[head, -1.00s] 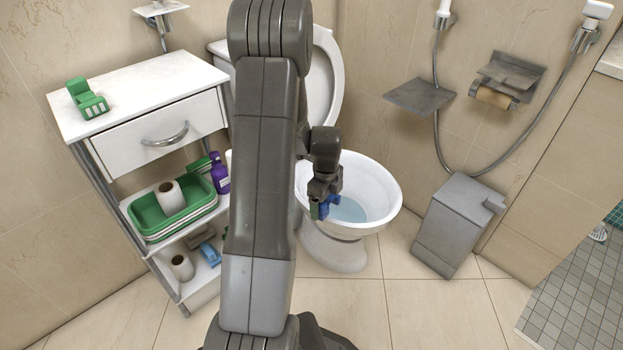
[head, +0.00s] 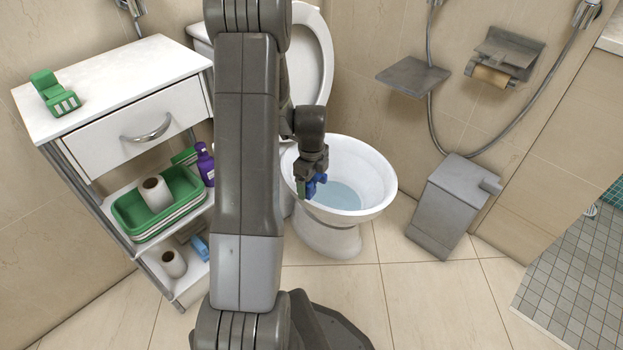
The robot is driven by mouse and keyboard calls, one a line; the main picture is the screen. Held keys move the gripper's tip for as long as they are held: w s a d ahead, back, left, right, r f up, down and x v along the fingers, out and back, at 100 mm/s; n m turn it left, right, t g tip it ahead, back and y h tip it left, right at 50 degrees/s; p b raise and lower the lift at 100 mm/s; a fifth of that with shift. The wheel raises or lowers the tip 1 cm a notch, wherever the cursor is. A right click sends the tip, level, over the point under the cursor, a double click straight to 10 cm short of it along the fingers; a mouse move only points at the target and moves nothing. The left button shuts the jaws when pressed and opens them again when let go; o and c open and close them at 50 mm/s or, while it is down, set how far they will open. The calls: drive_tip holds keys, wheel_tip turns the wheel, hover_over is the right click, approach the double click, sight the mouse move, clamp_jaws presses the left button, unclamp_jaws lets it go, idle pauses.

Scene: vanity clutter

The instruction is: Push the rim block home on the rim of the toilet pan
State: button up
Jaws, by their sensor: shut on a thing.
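The toilet pan (head: 372,200) is white and round, with pale blue water inside and its lid raised behind. My gripper (head: 311,181) points down at the left side of the pan's opening. It is shut on the rim block (head: 319,180), a small blue piece with a green part on its left. The block appears at or just inside the left part of the rim. Whether it touches the rim is too small to tell, and the gripper hides part of it.
A white cabinet (head: 120,84) stands left, with a green object (head: 55,93) on top. Its shelves hold a green tray (head: 123,213), paper rolls and a purple bottle (head: 205,164). A grey bin (head: 450,208) stands right of the pan. The floor in front is clear.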

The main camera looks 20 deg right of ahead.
drive_tip(key=b, duration=0.3)
hover_over(311, 202)
drive_tip(key=shift+f, duration=2.35)
drive_tip(key=shift+f+b, duration=1.3)
drive_tip(key=shift+f, duration=0.95)
drive_tip(key=o, duration=0.9)
drive_tip(key=shift+c, duration=0.2)
wheel_tip(311, 202, up, 14)
drive_tip(key=p, duration=0.5)
drive_tip(key=shift+f, duration=0.15)
wheel_tip(311, 202, down, 14)
drive_tip(key=b, duration=0.5)
drive_tip(key=shift+r, duration=0.45)
